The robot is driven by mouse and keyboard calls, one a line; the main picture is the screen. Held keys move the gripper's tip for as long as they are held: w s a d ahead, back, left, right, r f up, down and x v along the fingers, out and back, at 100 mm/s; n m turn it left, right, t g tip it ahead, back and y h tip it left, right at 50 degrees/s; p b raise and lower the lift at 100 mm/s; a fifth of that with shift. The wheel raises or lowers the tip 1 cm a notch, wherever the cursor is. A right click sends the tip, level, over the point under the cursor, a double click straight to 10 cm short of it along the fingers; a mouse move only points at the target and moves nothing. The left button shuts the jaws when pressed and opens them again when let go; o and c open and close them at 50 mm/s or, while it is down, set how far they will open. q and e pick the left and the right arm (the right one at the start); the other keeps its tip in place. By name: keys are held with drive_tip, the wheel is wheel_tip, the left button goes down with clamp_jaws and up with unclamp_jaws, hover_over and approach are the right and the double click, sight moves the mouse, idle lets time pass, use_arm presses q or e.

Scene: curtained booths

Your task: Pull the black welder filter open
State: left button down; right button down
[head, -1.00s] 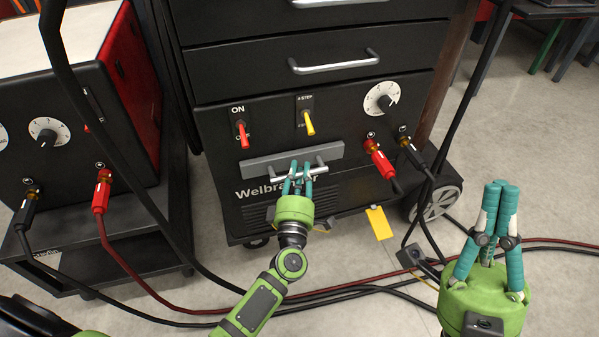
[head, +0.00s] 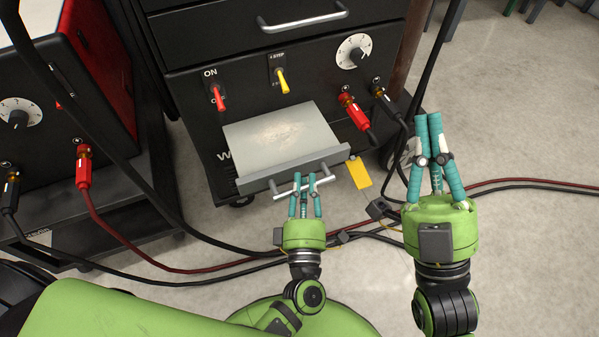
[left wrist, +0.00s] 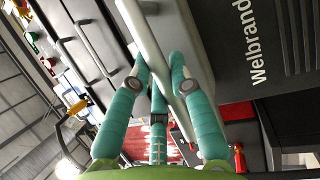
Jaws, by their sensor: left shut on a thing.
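The welder's filter (head: 282,133) is a flat drawer with a pale grey top and a grey front bar. It sticks well out of the black welder (head: 205,148), below the switches. My left gripper (head: 304,186) is shut on the silver handle (head: 330,178) at the filter's front. In the left wrist view its teal fingers close around the handle bar (left wrist: 160,62). My right gripper (head: 431,122) is raised at the right, clear of the welder. Its teal fingers stand close together and hold nothing visible; how far they are closed is unclear.
A red plug (head: 354,113) and a black plug (head: 386,100) with cables sit right of the filter. A yellow tag (head: 359,173) hangs nearby. Another black machine (head: 52,120) stands left.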

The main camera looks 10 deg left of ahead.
use_arm(q)
drive_tip(key=c, duration=1.1)
unclamp_jaws()
drive_tip(key=v, duration=1.2)
